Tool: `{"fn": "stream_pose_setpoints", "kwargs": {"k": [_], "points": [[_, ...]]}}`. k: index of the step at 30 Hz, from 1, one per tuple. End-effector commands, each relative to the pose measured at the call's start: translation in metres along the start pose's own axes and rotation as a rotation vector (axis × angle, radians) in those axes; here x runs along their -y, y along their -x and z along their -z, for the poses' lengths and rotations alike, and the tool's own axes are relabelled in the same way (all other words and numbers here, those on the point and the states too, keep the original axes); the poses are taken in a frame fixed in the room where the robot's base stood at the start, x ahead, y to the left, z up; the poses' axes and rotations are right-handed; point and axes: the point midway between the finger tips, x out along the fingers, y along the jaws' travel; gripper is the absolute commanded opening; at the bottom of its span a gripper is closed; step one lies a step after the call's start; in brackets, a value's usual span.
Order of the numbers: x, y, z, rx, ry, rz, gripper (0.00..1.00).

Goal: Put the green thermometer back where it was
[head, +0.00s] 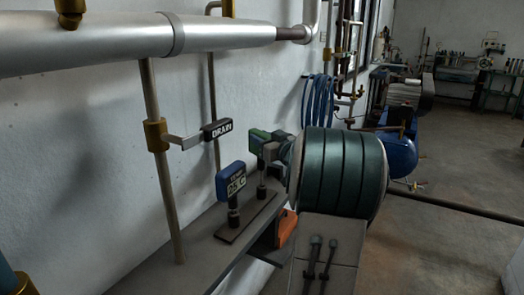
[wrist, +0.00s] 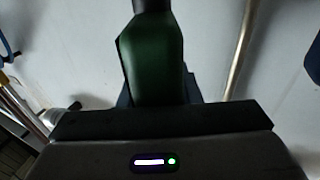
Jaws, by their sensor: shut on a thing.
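The green thermometer (head: 256,136) is upright above the far end of a dark strip (head: 235,228) on the grey shelf. My gripper (head: 270,150) comes from the right and is shut on it. In the wrist view the green body (wrist: 156,65) fills the space ahead of the gripper. A dark stem (head: 262,180) shows below my gripper, close to the strip's far end. I cannot tell whether its foot sits in a holder there. A blue-cased thermometer (head: 231,182) with a light label stands upright on the near part of the strip.
A thin pipe (head: 155,120) with a brass fitting and a lever tagged DRAIN (head: 217,129) rises left of the strip. A thick silver pipe (head: 100,38) crosses above. An orange part (head: 287,228) shows beside the shelf (head: 170,250). The shelf's near end looks clear.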

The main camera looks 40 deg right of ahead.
Motion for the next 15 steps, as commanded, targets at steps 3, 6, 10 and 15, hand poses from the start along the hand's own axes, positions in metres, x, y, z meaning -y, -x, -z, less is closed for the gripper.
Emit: {"fn": "stream_pose_setpoints", "kwargs": {"k": [3, 6, 10, 15], "points": [[0.0005, 0.0016, -0.0359, 0.028, -0.018, -0.001, 0.0], [0.0007, 0.0016, -0.0353, 0.024, -0.013, -0.001, 0.0], [0.0003, 0.0017, -0.0334, 0.022, -0.012, -0.001, 0.0], [0.0, 0.0021, -0.0372, 0.022, -0.011, -0.002, 0.0]]}}
